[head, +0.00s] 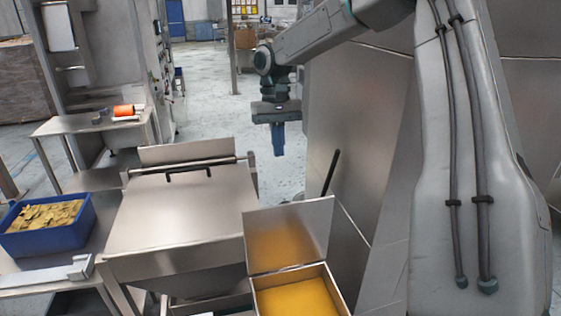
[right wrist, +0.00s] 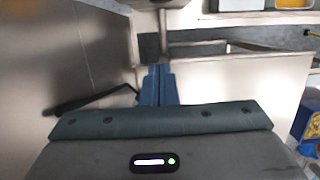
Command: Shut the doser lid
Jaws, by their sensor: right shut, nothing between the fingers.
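The doser appears to be the small steel box (head: 335,279) with yellow-orange contents at the lower middle of the head view. Its lid (head: 290,232) stands raised at the back edge, open, with the yellow reflected in it. A black rod (head: 331,172) sticks up behind it; a similar dark rod (right wrist: 90,101) shows in the right wrist view. My right gripper (head: 279,140) points down above and behind the raised lid, apart from it. Its blue fingers (right wrist: 158,85) are shut and empty in the right wrist view. My left gripper is not in view.
A large steel unit (head: 165,215) with a flat top and black handle stands left of the box. A blue crate (head: 50,235) of yellowish pieces sits at far left. A steel wall panel (head: 350,130) rises close to my right arm. Open floor (head: 208,85) lies behind.

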